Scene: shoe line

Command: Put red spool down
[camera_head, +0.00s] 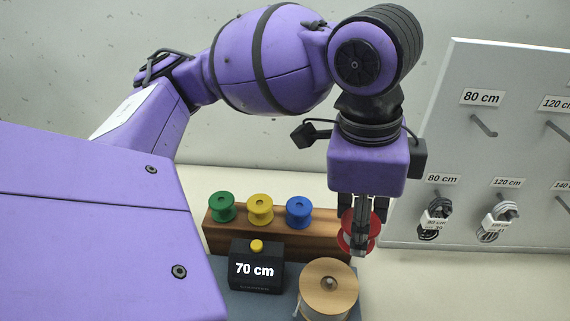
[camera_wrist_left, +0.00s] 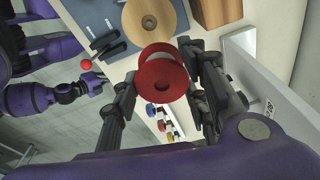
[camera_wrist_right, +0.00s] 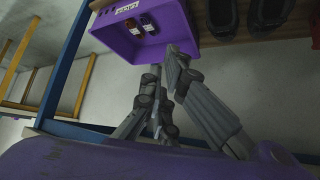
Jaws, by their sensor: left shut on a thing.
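The red spool (camera_head: 375,226) is held between the fingers of my left gripper (camera_head: 359,235), at the right end of the wooden rack (camera_head: 300,241). Part of the spool is hidden behind the fingers in the head view. In the left wrist view the red spool (camera_wrist_left: 162,78) shows its flange between the two fingers of my left gripper (camera_wrist_left: 160,68). I cannot tell whether the spool touches the rack. My right gripper (camera_wrist_right: 166,72) has its fingers together and empty, near a purple bin (camera_wrist_right: 150,45) in the right wrist view.
Green (camera_head: 223,206), yellow (camera_head: 260,208) and blue (camera_head: 299,211) spools stand on the rack. In front are a black display (camera_head: 256,275) reading 70 cm and a large wooden-topped reel (camera_head: 328,287). A grey pegboard (camera_head: 470,150) with hanging laces stands at right. Dark shoes (camera_wrist_right: 223,18) are beside the bin.

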